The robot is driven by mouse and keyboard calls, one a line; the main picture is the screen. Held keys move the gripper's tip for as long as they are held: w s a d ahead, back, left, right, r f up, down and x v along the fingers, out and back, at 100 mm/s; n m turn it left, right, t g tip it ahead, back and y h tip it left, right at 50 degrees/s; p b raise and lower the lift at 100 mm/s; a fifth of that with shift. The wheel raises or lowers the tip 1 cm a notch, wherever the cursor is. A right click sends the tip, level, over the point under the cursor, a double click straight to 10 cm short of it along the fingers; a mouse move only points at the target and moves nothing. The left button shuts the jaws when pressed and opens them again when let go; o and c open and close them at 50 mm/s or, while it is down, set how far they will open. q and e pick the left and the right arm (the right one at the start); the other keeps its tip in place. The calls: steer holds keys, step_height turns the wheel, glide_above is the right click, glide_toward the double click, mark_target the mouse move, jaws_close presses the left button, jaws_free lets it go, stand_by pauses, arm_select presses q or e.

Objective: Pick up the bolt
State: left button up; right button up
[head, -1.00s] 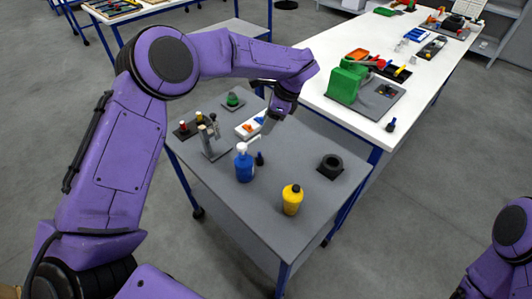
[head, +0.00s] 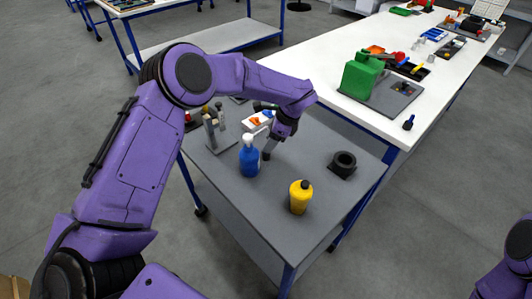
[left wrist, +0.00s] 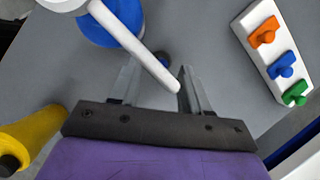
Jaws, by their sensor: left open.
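The bolt (left wrist: 162,57), small and dark blue, stands on the grey table beside the blue pump bottle (head: 249,160). In the left wrist view it shows just beyond and between the fingertips, partly covered by the bottle's white spout. In the head view my left gripper (head: 268,151) hides it. My left gripper (left wrist: 157,75) is open and empty, pointing down close to the bolt. A similar dark bolt-like piece (head: 409,122) stands on the white table. My right gripper is out of view.
The pump bottle's spout (left wrist: 140,50) reaches across my left gripper's opening. A yellow bottle (head: 300,197), a black ring-shaped block (head: 343,164), a stand with grey posts (head: 214,132) and a white tray with coloured pieces (left wrist: 272,55) share the grey table (head: 310,142).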

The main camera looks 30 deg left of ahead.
arm_select(q)
steer(key=p+x, duration=0.1)
steer(key=x, duration=0.1)
steer(key=p+x, duration=0.1)
steer(key=x, duration=0.1)
steer(key=shift+w+f, duration=0.15)
steer(key=shift+a+f, duration=0.1)
steer(key=shift+f, duration=0.2)
jaws_close()
